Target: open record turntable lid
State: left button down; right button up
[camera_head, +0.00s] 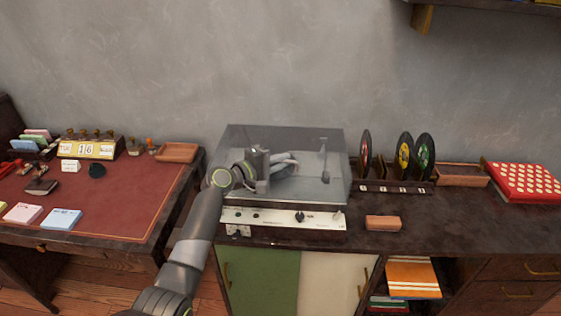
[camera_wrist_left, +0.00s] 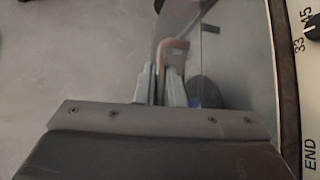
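The record turntable (camera_head: 275,218) stands on the dark cabinet, with a pale control strip along its front. Its clear smoky lid (camera_head: 240,136) looks down over the deck, and the tonearm (camera_head: 323,165) shows through it. My left gripper (camera_head: 263,165) is over the left-middle part of the lid; I cannot tell whether it touches it. In the left wrist view its fingers (camera_wrist_left: 163,85) are close together and look shut, with a thin brown bent piece beside them that I cannot identify. Part of the deck is hidden behind the gripper. My right gripper is not in view.
A rack of upright records (camera_head: 404,152) stands right of the turntable. A small wooden block (camera_head: 383,223) lies in front of it. A red dotted box (camera_head: 525,183) is at the far right. The red-topped desk (camera_head: 130,205) with stationery is at left.

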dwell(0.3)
pick_arm(q)
jog(key=shift+w+r+p, duration=0.1)
jog(key=shift+r+p, duration=0.65)
jog(key=shift+p, duration=0.3)
jog(key=w+r+n+g+y+p, duration=0.2)
jog(key=w+r+p, duration=0.4)
jog(key=r+p, duration=0.6)
jog(key=shift+n+g, duration=0.9)
jog(key=shift+g, duration=0.5)
jog(key=c, duration=1.8)
grip_release()
